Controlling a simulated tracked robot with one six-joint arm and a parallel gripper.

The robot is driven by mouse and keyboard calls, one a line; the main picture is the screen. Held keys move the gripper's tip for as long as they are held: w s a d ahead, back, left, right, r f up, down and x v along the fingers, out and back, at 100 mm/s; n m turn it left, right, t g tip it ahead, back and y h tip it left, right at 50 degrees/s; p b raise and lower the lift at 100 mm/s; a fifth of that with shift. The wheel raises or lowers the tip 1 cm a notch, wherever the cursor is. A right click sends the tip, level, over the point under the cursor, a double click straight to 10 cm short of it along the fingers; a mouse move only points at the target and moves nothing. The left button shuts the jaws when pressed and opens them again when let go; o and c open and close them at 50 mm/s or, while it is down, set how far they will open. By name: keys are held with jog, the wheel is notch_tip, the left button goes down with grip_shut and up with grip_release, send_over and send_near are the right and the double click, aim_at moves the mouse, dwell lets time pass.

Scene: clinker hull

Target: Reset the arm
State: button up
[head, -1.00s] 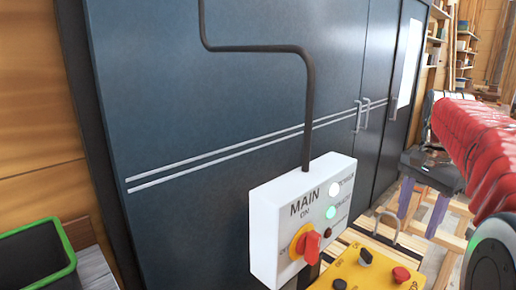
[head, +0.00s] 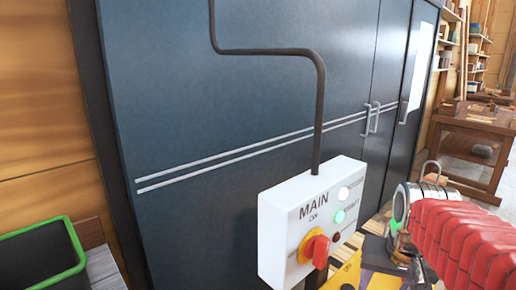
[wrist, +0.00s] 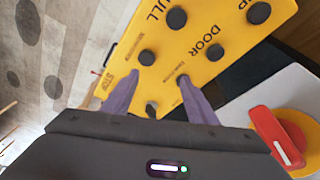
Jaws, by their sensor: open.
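My gripper (head: 388,282) is at the lower right of the head view, with its purple fingers pointing down beside the yellow panel (head: 346,277). In the wrist view my gripper (wrist: 157,78) has its two fingers apart with nothing held between them. The yellow panel (wrist: 205,50) with several dark knobs lies beyond the fingertips; whether they touch it I cannot tell. The white MAIN box (head: 310,205) carries a red rotary switch (head: 317,250) on a yellow disc. The red switch (wrist: 275,137) also shows at the right of the wrist view.
A large dark blue cabinet (head: 230,110) stands behind the box, with a dark conduit (head: 321,110) running down to it. A black bin with a green rim (head: 75,245) is at the lower left. A wooden table (head: 475,140) stands back right.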

jog(key=s+a+f+n, duration=0.1)
jog(key=s+a, duration=0.1)
jog(key=s+a+f+n+t, duration=0.1)
jog(key=s+a, duration=0.2)
jog(key=s+a+f+n, duration=0.1)
jog(key=s+a, duration=0.1)
jog(key=shift+s+a+t, duration=0.3)
jog(key=shift+s+t, duration=0.1)
jog(key=shift+s+a+r+n+t+y, duration=0.2)
jog(key=shift+s+a+r, duration=0.2)
jog(key=shift+a, duration=0.15)
jog(key=shift+s+a+r+n+t+y, duration=0.25)
jog(key=shift+s+a, duration=0.1)
jog(key=shift+a, duration=0.35)
